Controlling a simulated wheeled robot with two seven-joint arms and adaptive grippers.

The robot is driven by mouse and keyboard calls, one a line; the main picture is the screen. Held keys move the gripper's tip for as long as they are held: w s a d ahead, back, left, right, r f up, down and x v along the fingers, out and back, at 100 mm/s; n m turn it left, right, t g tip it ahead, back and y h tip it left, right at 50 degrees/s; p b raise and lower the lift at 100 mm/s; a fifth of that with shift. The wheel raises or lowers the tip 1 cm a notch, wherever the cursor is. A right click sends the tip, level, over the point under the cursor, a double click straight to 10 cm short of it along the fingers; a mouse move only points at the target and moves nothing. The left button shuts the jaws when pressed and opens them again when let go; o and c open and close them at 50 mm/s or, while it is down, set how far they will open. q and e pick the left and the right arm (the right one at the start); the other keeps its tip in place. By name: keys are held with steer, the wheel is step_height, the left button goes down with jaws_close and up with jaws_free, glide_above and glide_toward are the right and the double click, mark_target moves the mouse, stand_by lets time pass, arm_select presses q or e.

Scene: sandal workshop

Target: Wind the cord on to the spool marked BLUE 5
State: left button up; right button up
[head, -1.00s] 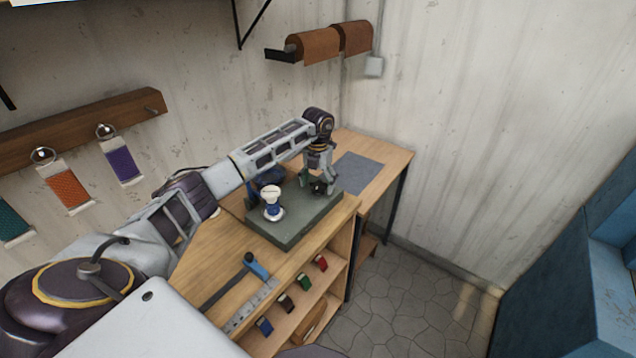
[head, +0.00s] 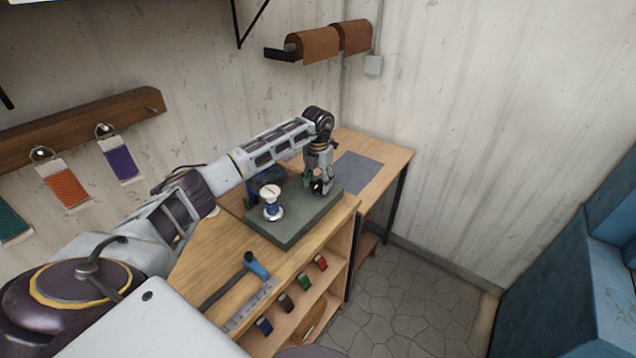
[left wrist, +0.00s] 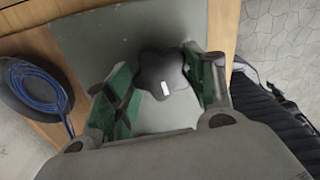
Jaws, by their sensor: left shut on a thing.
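A white spool (head: 272,212) with blue around its middle stands upright on a grey-green winder base (head: 290,232) on the bench. Any marking on it is too small to read. A dark star-shaped knob (left wrist: 163,68) with a small white mark sits on the same base, right of the spool in the head view. My left gripper (head: 318,187) points down and is shut on this knob, its green-padded fingers on either side in the left wrist view. A blue cord coil (left wrist: 42,82) lies on a dark round holder, left of the base in the left wrist view. My right gripper is out of view.
A grey mat (head: 358,172) lies on the bench beyond my gripper.

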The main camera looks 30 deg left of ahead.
arm_select(q)
steer(key=shift+a+m, duration=0.1)
steer(key=shift+m, duration=0.8)
steer(key=m+b, duration=0.1)
steer(key=m, duration=0.7)
steer(key=shift+w+m+b, duration=0.15)
steer(key=shift+m+b, duration=0.15)
steer(key=shift+b, duration=0.1)
steer(key=shift+r+m, duration=0.1)
steer(key=shift+m, duration=0.7)
steer(key=m, duration=0.3)
steer(key=shift+b, duration=0.3)
steer(key=m, duration=0.5)
steer(key=shift+m+b, duration=0.3)
steer(key=shift+b, duration=0.05)
steer(key=shift+d+m, duration=0.2)
steer(key=shift+m, duration=1.8)
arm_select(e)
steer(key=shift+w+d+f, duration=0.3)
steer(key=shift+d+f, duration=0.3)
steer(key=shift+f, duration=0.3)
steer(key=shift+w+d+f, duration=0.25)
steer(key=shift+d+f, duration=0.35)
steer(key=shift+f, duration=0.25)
arm_select(q)
steer(key=shift+r, duration=0.1)
